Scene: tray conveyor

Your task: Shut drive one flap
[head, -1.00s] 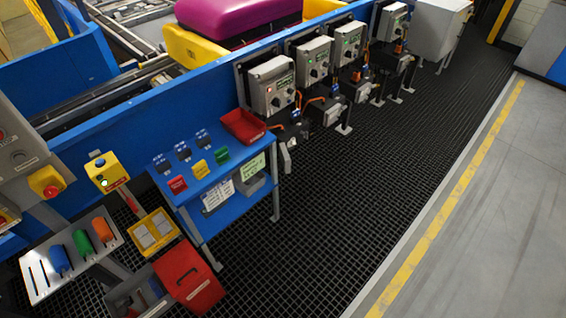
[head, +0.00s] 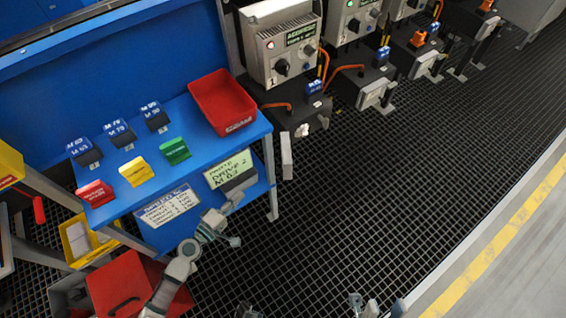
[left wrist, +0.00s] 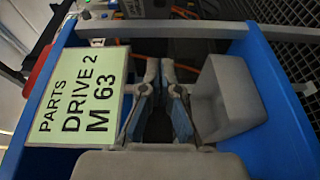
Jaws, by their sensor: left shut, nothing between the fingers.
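Drive one's grey control box (head: 280,50), marked 1 and with a red lamp, stands beyond the blue table. Below it is the dark drive one motor (head: 300,108). A light grey flap (head: 287,157) hangs down at the motor's front, apparently open. My left gripper (head: 234,200) is in front of the table's lower shelf, left of and apart from the flap. In the left wrist view its blue-padded fingers (left wrist: 160,80) are shut and empty. Grey parts, apparently my right gripper (head: 372,306), show at the bottom edge; its finger state is unclear.
The blue table (head: 195,110) carries a red tray (head: 222,100) and several coloured holders. A green-white parts label (left wrist: 80,95) and a grey bin (left wrist: 228,95) are close to my left fingers. Other drives stand to the right. The dark grid floor (head: 370,200) is clear.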

